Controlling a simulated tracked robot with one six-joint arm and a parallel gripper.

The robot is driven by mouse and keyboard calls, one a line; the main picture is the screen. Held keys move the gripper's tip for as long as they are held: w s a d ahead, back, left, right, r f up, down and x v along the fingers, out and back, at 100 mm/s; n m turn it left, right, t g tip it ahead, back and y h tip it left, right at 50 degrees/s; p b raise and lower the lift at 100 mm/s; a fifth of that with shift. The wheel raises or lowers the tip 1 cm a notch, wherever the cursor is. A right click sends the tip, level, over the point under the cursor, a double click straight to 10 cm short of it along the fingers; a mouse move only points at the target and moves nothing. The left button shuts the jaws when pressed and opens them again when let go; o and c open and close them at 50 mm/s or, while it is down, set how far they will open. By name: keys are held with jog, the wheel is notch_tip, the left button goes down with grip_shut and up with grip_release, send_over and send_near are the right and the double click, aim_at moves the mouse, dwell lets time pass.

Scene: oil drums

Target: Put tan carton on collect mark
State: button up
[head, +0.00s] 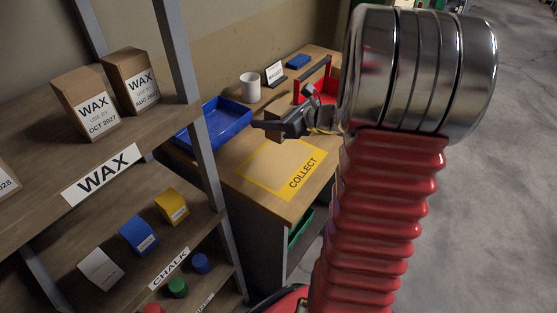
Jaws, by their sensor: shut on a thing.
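The collect mark (262,168) is a yellow outlined square on the wooden desk, with COLLECT printed along its near right side. Its visible area is bare. My gripper (272,122) is above the desk, near the far edge of the mark in the picture. It is shut on a tan carton (281,105), which shows only in small part behind the dark fingers. How high the carton is held I cannot tell. Two brown WAX cartons stand on the upper shelf at left: one (87,103) reads OCT 2027, the other (133,80) AUG.
A blue tray (218,128) lies left of the mark. A white mug (250,86), a small sign (274,73) and a red carrier (325,84) stand farther back. The shelf rack (185,70) borders the desk at left. Small coloured boxes sit on the lower shelf.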

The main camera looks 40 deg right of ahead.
jog(key=shift+f, duration=3.1)
jog(key=shift+f, duration=1.9)
jog(key=o, duration=1.1)
jog(key=shift+f, duration=0.1)
jog(key=shift+o, duration=0.2)
